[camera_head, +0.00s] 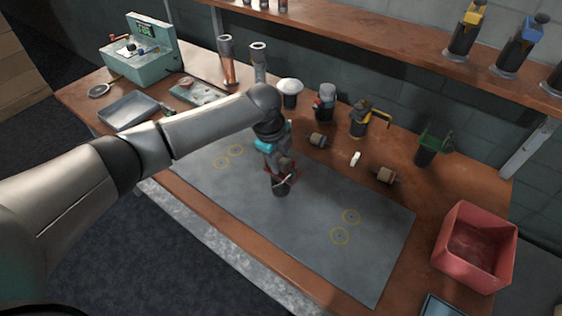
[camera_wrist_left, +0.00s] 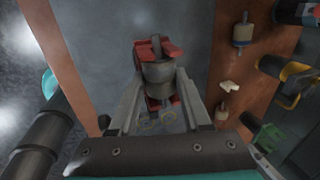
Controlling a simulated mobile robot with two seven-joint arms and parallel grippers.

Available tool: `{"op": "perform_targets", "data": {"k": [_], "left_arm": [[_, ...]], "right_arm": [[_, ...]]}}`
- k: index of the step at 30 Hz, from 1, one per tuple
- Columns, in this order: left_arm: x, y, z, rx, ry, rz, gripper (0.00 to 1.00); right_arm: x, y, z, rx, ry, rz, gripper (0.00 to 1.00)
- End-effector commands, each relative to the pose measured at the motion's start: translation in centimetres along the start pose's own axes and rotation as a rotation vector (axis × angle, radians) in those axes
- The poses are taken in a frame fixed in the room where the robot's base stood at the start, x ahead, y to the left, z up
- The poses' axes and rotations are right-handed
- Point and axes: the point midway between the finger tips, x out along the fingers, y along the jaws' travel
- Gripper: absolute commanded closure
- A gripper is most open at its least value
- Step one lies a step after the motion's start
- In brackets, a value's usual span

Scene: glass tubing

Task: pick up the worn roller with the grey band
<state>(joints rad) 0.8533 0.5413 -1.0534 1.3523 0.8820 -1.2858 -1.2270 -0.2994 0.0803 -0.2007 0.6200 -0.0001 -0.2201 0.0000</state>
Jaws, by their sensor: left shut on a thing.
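My left gripper (camera_head: 282,172) is above the grey mat (camera_head: 330,205). Another roller (camera_head: 318,140) lies on the bench behind the mat. A third, brownish roller (camera_head: 385,176) lies further right. Both also show at the right of the left wrist view. My right gripper is not in view.
A small white piece (camera_head: 355,159) lies between the loose rollers. Yellow (camera_head: 361,121) and green (camera_head: 431,149) handled tools stand at the back. A red bin (camera_head: 474,247) is at the right, a grey tray (camera_head: 128,111) at the left. The mat's right part is clear.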

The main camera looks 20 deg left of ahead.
Motion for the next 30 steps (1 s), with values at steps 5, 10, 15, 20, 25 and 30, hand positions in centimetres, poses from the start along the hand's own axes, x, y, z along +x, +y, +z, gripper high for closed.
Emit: {"op": "perform_targets", "data": {"k": [5, 10, 15, 20, 25, 30], "left_arm": [[0.0, 0.0, 0.0, 0.000, 0.000, 0.000, 0.90], [0.0, 0.0, 0.0, 0.000, 0.000, 0.000, 1.00], [0.0, 0.0, 0.0, 0.000, 0.000, -0.001, 1.00], [-0.3, -0.1, 0.0, 0.000, 0.000, -0.002, 1.00], [-1.8, -0.6, 0.0, -0.001, 0.001, -0.003, 1.00], [-4.7, -1.4, 0.1, 0.001, -0.001, -0.005, 1.00]], "right_arm": [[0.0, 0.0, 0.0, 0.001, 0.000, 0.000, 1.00], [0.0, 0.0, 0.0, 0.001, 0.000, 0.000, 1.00], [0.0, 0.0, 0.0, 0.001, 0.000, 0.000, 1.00], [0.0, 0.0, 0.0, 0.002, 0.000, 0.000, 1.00], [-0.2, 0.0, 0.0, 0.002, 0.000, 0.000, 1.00], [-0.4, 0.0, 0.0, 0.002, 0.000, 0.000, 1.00]]}}
